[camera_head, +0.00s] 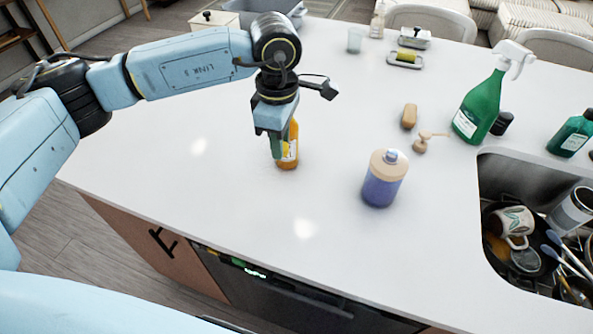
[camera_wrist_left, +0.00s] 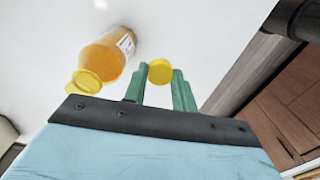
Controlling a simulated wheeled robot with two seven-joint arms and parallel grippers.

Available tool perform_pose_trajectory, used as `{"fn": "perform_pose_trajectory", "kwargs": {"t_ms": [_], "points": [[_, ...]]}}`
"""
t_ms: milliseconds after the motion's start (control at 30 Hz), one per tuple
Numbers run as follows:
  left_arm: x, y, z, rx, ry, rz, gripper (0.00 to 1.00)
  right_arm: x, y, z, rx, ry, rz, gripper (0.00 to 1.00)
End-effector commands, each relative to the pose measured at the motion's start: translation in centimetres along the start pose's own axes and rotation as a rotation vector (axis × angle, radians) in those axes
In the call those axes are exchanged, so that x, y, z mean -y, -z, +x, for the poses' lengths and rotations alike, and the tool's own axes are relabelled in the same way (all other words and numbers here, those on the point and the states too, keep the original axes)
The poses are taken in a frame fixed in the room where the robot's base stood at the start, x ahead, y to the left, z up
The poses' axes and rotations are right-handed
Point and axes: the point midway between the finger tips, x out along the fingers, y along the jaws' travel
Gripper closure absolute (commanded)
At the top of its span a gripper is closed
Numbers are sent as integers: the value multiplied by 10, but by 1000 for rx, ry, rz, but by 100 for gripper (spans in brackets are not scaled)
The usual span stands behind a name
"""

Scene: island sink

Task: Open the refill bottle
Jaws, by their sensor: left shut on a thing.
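The refill bottle (camera_head: 291,152) is orange with a white label and stands on the white counter. In the left wrist view the bottle (camera_wrist_left: 108,55) shows at the left, its yellow neck (camera_wrist_left: 85,82) apparently uncapped. My left gripper (camera_head: 277,150) points down in front of the bottle in the head view, partly hiding it. In the left wrist view the gripper's green fingers (camera_wrist_left: 159,88) are shut on a round yellow cap (camera_wrist_left: 160,71), apart from the bottle's neck. My right gripper is not in view.
A purple soap bottle (camera_head: 382,182) stands to the right, with a loose beige pump (camera_head: 422,144) behind it. A green spray bottle (camera_head: 480,104) stands near the sink (camera_head: 530,178), which holds dishes. The counter's left part is clear.

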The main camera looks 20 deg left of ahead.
Motion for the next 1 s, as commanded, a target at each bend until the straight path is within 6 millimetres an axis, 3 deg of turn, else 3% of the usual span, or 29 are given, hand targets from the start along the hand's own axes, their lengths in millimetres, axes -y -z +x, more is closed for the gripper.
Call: {"fn": "perform_pose_trajectory", "kwargs": {"t_ms": [800, 1000], "points": [[-16, -16, 7, 0, 1, -1847, 100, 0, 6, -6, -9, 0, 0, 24], [-17, -16, 10, 0, 0, -2201, 100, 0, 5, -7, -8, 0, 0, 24]]}}
